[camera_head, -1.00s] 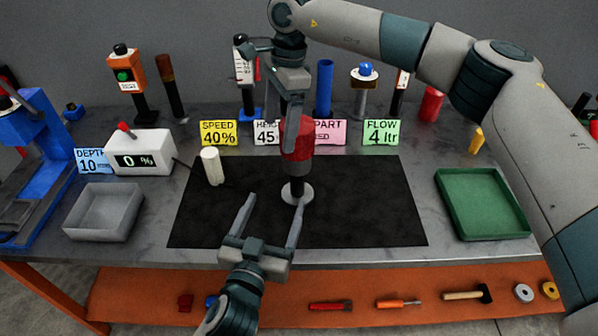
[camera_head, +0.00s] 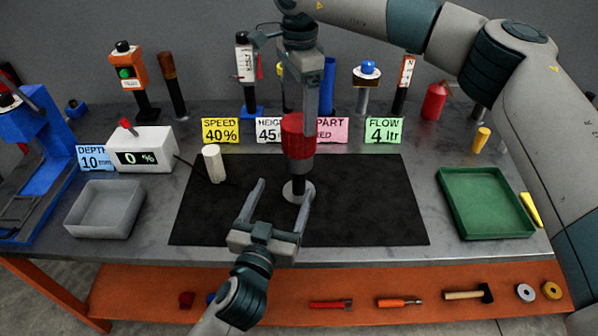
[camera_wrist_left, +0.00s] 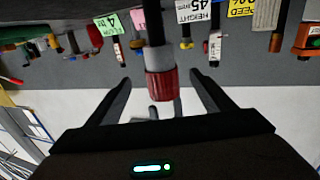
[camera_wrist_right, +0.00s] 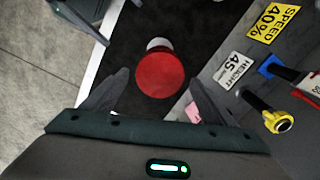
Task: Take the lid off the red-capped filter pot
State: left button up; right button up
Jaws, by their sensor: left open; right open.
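The filter pot stands upright on the black mat (camera_head: 370,210). In the left wrist view the red cap (camera_wrist_left: 162,85) appears upside down between the open fingers, apparently without contact. My right gripper (camera_head: 308,106) points down from above, open, just over the cap. In the right wrist view the round cap top (camera_wrist_right: 162,75) lies between its spread fingers. Contact there cannot be told.
A white cylinder (camera_head: 213,163) and a meter box (camera_head: 143,150) stand left of the pot. Label cards (camera_head: 383,131) and several upright tools line the back. A grey bin (camera_head: 104,208) is at left, a green tray (camera_head: 485,203) at right. The mat's right part is clear.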

aim_at(297, 160)
pick_arm(q)
jog(key=x, duration=1.5)
jog(key=shift+s, duration=0.1)
jog(key=shift+c, duration=0.3)
